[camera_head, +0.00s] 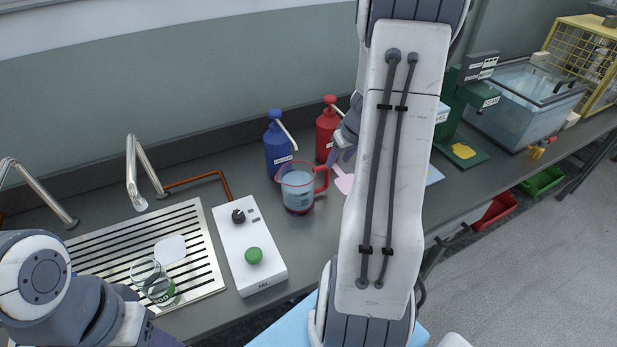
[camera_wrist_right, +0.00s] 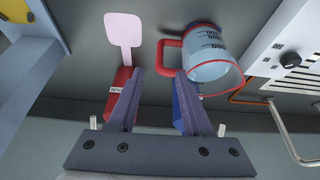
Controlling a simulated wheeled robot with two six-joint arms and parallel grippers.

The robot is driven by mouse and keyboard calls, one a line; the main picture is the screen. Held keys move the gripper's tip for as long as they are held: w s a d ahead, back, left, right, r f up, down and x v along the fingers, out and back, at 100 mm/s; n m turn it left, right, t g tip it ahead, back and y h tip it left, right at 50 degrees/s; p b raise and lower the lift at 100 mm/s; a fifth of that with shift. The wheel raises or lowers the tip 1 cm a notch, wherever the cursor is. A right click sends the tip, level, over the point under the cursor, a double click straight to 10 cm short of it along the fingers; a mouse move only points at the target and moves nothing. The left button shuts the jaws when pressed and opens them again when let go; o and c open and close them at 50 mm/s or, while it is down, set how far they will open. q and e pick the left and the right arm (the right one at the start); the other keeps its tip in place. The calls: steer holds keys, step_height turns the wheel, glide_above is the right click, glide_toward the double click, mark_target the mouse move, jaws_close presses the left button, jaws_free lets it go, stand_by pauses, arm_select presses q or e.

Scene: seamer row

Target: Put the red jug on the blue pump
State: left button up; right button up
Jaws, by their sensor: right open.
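The red jug (camera_head: 297,190) is a clear measuring jug with a red rim and handle. It stands upright on the counter in front of the blue pump (camera_head: 278,150), a blue bottle with a white spout. In the right wrist view the jug (camera_wrist_right: 212,55) is upper right, its red handle just beyond my fingertips. The blue pump (camera_wrist_right: 186,105) is partly hidden behind a finger there. My right gripper (camera_head: 338,152) is to the right of the jug, partly hidden by my arm; its open, empty fingers (camera_wrist_right: 160,72) show in the wrist view. My left gripper is out of view.
A red pump (camera_head: 326,135) stands right of the blue one, close to my right gripper. A pink paddle (camera_head: 344,183) lies nearby. Left are a white control box (camera_head: 250,272), a slotted drain (camera_head: 200,245) with a glass beaker (camera_head: 152,280), and taps (camera_head: 143,165).

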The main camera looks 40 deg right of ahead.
steer(key=shift+n+y, duration=0.8)
steer(key=shift+n, duration=0.1)
steer(key=w+a, duration=0.1)
steer(key=a, duration=0.2)
steer(key=w+a+r, duration=0.1)
steer(key=a, duration=0.3)
steer(key=w+a+r, duration=0.1)
steer(key=a, duration=0.2)
steer(key=shift+w+a+r, duration=0.2)
steer(key=shift+w+a, duration=0.1)
steer(key=shift+a, duration=0.05)
steer(key=s+a+r+n+g+y, duration=0.1)
steer(key=s+a+r+n, duration=0.1)
steer(key=a, duration=0.7)
steer(key=s+a+r+n+g+y, duration=0.1)
steer(key=a, duration=0.9)
steer(key=s+a+r+n+g, duration=0.1)
steer(key=s+a+n, duration=0.1)
steer(key=s+a, duration=0.4)
steer(key=s+a+r+n+g+h, duration=0.1)
steer(key=s+a+n, duration=0.2)
steer(key=s, duration=0.9)
steer(key=a, duration=0.3)
steer(key=shift+s+r+h, duration=0.15)
steer(key=shift+r+h, duration=0.05)
steer(key=shift+h, duration=0.1)
